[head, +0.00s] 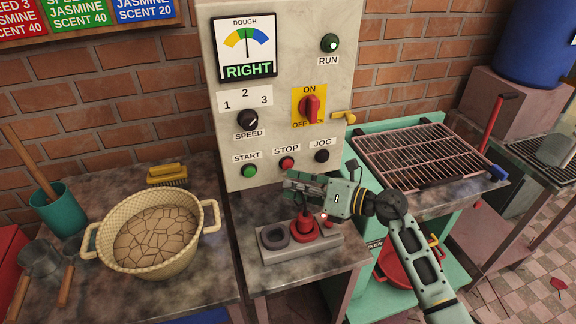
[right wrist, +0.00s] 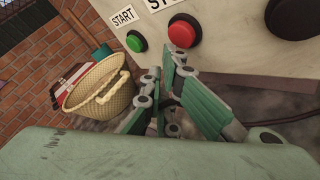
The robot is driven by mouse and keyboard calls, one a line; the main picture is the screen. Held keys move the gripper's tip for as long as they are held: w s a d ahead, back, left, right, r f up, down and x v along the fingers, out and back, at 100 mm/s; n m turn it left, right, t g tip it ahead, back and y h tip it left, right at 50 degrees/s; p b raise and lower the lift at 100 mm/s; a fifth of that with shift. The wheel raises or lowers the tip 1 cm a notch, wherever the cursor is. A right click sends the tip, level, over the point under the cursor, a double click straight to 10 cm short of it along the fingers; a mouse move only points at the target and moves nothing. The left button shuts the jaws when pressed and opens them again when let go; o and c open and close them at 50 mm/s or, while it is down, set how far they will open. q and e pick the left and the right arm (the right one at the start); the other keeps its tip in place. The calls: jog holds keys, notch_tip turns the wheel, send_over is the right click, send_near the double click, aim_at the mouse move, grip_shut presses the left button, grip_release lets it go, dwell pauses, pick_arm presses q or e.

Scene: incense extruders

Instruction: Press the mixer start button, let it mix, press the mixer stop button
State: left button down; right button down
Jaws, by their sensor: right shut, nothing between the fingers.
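The grey control panel (head: 284,120) carries a green START button (head: 249,171), a red STOP button (head: 286,163) and a black JOG button (head: 322,156). The green RUN lamp (head: 329,43) looks lit, and the dough gauge (head: 246,45) reads RIGHT with its needle in the green. My right gripper (head: 289,180) is shut and empty, just below and in front of STOP. In the right wrist view the closed fingers (right wrist: 166,88) are apart from the START button (right wrist: 136,41) and the STOP button (right wrist: 183,32). My left gripper is out of view.
A red rotary switch (head: 311,107) and speed knob (head: 248,120) sit above the buttons. A grey block with round red and dark parts (head: 300,246) stands beneath my right gripper. A cream basin (head: 155,238) is left; a rack (head: 430,152) is right.

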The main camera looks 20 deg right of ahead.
jog(key=shift+w, duration=0.2)
dwell(0.5)
jog(key=shift+w, duration=0.3)
jog(key=shift+w+b, duration=0.45)
dwell(0.6)
jog(key=shift+r, duration=0.1)
jog(key=shift+s+p, duration=0.45)
jog(key=shift+s, duration=0.5)
jog(key=shift+s+p, duration=0.85)
jog(key=shift+s, duration=1.6)
